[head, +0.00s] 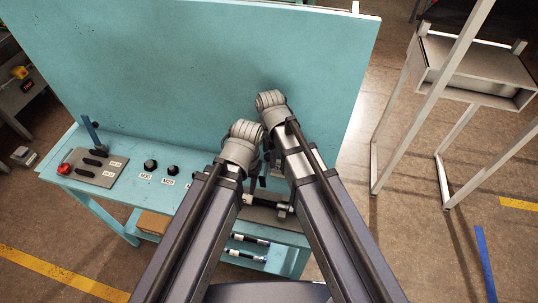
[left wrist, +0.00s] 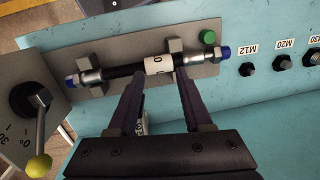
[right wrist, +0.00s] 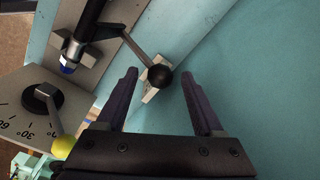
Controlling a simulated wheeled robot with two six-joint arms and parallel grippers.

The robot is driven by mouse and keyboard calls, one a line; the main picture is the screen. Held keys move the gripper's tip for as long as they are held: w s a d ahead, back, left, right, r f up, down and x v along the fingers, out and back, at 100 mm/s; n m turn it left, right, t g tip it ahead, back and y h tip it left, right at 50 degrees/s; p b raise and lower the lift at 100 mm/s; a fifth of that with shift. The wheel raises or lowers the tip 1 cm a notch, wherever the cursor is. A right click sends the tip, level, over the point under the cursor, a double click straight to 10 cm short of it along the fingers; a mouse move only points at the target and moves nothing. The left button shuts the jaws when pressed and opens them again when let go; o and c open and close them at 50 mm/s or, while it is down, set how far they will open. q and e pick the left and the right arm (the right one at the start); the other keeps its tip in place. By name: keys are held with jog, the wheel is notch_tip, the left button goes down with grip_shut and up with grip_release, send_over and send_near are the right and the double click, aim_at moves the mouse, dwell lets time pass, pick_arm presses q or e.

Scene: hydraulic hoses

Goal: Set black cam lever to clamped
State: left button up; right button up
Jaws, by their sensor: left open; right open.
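The black cam lever (right wrist: 159,77) has a black ball end on a metal arm, in the right wrist view. Its ball is over a small labelled plate. My right gripper (right wrist: 160,72) is open, with the ball between its fingertips in the picture; contact cannot be told. In the left wrist view a hose with blue end caps (left wrist: 152,66) lies in metal clamps on a grey plate. My left gripper (left wrist: 156,70) is open, its fingertips at the hose, apart from each other. In the head view my right gripper (head: 278,188) is partly hidden by my arms.
A dial with a yellow-knobbed lever (left wrist: 40,130) is beside the fixture. A green button (left wrist: 208,37) and labelled black studs (left wrist: 282,61) are nearby. The teal back panel (head: 190,60) rises behind the bench. Spare hoses (head: 247,255) lie on the lower shelf.

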grip_shut()
dwell(0.4)
jog(key=shift+w, duration=0.1)
dwell(0.8)
